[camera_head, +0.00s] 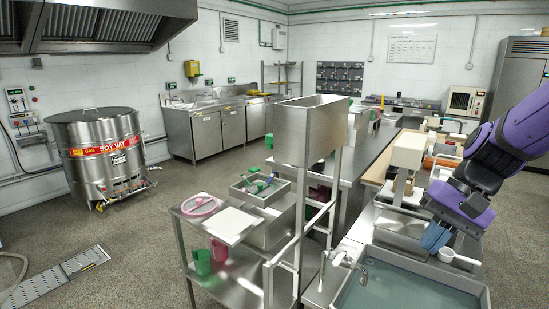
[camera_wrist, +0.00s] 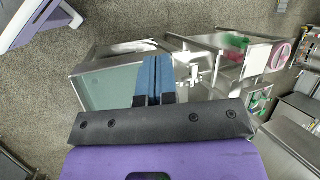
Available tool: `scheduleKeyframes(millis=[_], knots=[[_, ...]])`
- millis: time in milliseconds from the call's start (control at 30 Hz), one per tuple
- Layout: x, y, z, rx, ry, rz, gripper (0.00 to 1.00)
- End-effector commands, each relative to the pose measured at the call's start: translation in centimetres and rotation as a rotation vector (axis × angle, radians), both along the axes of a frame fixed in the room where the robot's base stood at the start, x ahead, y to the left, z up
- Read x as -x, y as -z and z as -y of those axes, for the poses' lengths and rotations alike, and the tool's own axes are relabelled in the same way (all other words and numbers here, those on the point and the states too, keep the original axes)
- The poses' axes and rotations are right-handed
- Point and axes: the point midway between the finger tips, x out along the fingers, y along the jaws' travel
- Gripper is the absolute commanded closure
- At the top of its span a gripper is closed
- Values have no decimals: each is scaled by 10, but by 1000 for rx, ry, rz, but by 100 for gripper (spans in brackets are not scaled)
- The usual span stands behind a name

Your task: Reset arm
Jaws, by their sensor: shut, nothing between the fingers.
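My gripper (camera_head: 434,238) shows at the right of the head view, at the end of my purple and black arm. Its blue fingers point down over the near right side, above the edge of a water-filled sink (camera_head: 400,285). In the wrist view my gripper (camera_wrist: 152,62) has its two blue fingers side by side, closed together with nothing between them. The sink also shows in the wrist view (camera_wrist: 108,88), beyond the fingers. A white scoop-like item (camera_head: 460,258) lies close to the fingers in the head view.
A metal tap (camera_head: 345,258) stands at the sink's left. The floor between vat and trolley is mostly clear.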

Motion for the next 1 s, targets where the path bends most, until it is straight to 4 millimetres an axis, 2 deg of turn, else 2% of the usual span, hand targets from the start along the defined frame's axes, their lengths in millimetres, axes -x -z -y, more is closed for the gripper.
scheduleKeyframes(millis=[100, 600, 800, 1000], knots=[[17, -19, 2, 95, -66, 104, 100], [79, -83, 23, 456, -278, 533, 100], [94, -97, 30, 539, -316, 642, 100], [97, -100, 32, 559, -323, 668, 100]])
